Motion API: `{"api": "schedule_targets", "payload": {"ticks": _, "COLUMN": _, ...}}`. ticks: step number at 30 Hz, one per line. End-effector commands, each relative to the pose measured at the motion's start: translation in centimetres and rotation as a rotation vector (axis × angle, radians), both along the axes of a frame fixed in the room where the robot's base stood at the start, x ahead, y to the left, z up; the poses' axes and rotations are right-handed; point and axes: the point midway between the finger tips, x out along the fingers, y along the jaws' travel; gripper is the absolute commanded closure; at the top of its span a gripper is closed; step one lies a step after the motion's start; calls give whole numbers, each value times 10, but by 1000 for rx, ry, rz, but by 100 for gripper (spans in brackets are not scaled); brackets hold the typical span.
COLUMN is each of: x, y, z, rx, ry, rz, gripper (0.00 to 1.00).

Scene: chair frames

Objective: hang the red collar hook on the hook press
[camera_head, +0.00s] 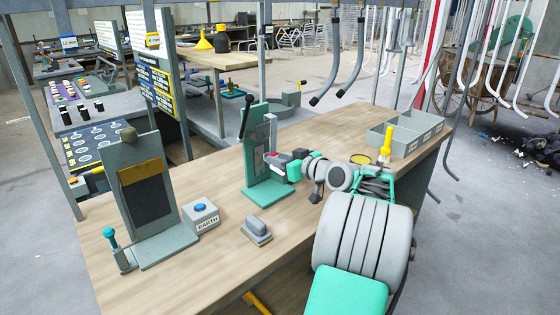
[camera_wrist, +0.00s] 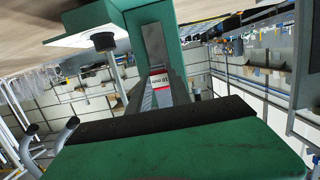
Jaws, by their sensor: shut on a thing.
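The red collar hook (camera_head: 271,154) shows as a small red patch at my gripper's tip, in front of the green press. In the wrist view, a red and white marked part (camera_wrist: 160,80) sits between the finger rails. My gripper (camera_head: 279,162) is shut on it, level with the press's upright face. The green hook press (camera_head: 257,163) stands upright on the bench, with a black lever at its upper left. Its green frame with a grey plate also fills the upper middle of the wrist view (camera_wrist: 168,30). Whether the hook touches the press cannot be told.
A grey stand with a brass plate (camera_head: 140,172), an EARTH button box (camera_head: 201,217) and a grey block (camera_head: 257,231) stand on the bench to the left. A compartmented grey tray (camera_head: 405,138) is at the right. Metal hooks hang overhead.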

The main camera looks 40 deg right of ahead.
Motion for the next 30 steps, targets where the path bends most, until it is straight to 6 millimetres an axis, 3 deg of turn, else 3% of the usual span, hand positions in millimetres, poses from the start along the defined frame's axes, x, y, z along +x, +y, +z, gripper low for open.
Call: {"api": "schedule_targets", "payload": {"ticks": 30, "x": 17, "y": 1, "z": 0, "rx": -1, "ry": 0, "rz": 0, "gripper": 100}}
